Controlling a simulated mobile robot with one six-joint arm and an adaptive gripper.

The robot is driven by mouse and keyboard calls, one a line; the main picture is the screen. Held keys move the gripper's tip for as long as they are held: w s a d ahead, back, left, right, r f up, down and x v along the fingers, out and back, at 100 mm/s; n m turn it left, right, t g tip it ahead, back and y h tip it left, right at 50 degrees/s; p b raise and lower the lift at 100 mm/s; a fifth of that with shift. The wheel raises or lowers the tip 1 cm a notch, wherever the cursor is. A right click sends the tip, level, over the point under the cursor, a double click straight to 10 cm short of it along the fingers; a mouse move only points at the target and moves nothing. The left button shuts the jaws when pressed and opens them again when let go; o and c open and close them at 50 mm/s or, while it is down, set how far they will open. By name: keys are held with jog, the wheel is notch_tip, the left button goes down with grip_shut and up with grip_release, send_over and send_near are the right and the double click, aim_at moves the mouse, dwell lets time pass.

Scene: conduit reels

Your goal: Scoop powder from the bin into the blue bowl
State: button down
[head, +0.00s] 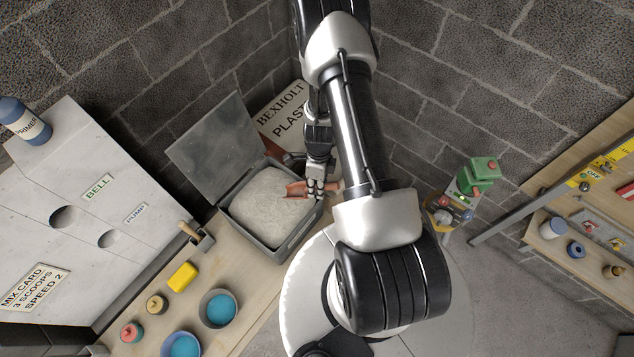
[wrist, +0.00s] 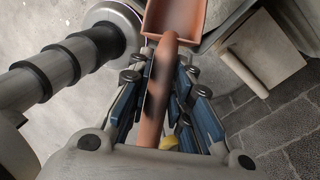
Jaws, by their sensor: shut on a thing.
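My gripper (head: 318,186) is shut on the handle of a red-brown scoop (head: 295,190). In the wrist view the scoop's handle (wrist: 165,80) lies between the fingers of my gripper (wrist: 158,100), and its visible pan part looks bare. The scoop is at the right side of the grey bin (head: 283,248), its pan over the pale powder (head: 268,205). I cannot tell whether it touches the powder. The bin's lid (head: 212,135) stands open.
A yellow block (head: 182,277) and small round pots (head: 157,304) are on the wooden bench (head: 245,275) left of the bin. A wooden-handled tool (head: 190,232) is beside the bin. A bag (head: 282,112) stands behind it. Block walls close off the back.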

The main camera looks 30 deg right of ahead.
jog(key=shift+f, duration=0.1)
jog(key=w+a+f+b, duration=0.2)
jog(key=f+b, duration=0.4)
jog(key=f, duration=0.1)
jog(key=w+a+f+b, duration=0.2)
jog(key=f+b, duration=0.5)
jog(key=shift+w+a+f, duration=0.15)
jog(key=shift+a+f, duration=0.15)
jog(key=shift+b, duration=0.4)
jog(key=f+b, duration=0.1)
jog(key=b, duration=0.5)
jog(key=shift+w+a+t+y, duration=0.3)
jog(key=shift+w+a, duration=0.1)
jog(key=b, duration=0.6)
jog(key=shift+w+a+f+t+y, duration=0.3)
jog(key=shift+a+t+y, duration=0.05)
jog(key=shift+t+y, duration=0.05)
